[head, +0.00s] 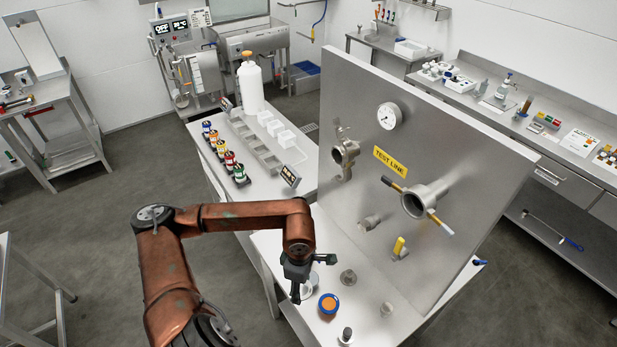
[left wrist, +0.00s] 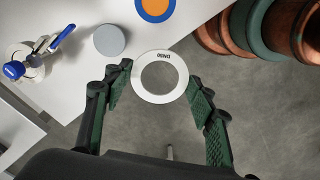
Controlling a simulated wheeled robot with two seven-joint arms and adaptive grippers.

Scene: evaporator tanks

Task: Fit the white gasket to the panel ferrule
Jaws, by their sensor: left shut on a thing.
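The white gasket (left wrist: 140,85) is a flat ring marked DN50. In the left wrist view it sits between the green-padded fingertips of my left gripper (left wrist: 160,80), which is shut on its rim. In the head view my left gripper (head: 297,288) hangs over the front left part of the bench, in front of the panel (head: 400,130). A metal ferrule with a clamp beside it (head: 345,153) sticks out of the panel at left, and a wider flanged fitting (head: 420,200) sits at right; I cannot tell which takes the gasket. Both are apart from the gripper. My right gripper is not in view.
A blue-rimmed orange disc (head: 328,304) lies on the bench near the gripper; it also shows in the left wrist view (left wrist: 156,6). A grey round piece (left wrist: 109,40) is close by. Small metal fittings (head: 348,277) stand by the panel. A side table (head: 255,185) holds trays and jars.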

